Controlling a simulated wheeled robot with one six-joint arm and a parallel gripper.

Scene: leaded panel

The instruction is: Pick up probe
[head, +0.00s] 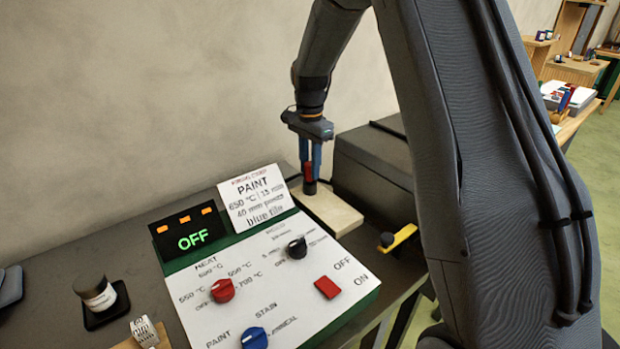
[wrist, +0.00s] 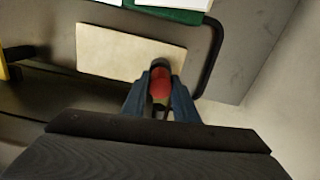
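The probe, which I take to be the upright red-handled piece with a dark end (head: 309,174), stands at the pale board behind the control panel. In the wrist view the probe (wrist: 160,86) shows between the fingers, its dark end over the board's edge. My gripper (head: 310,168) points down with its blue fingers on both sides of the red handle. In the wrist view the gripper (wrist: 161,88) has a finger close to each side of the handle. I cannot tell whether the fingers press on it. The probe's contact with the board is unclear.
The pale board (head: 336,212) lies beside a dark box (head: 372,165). The control panel (head: 265,280) has knobs, a red switch (head: 327,288) and an OFF display (head: 190,238). A paint sign (head: 256,198) stands behind it. A jar (head: 97,295) is at left; a yellow lever (head: 398,238) at right.

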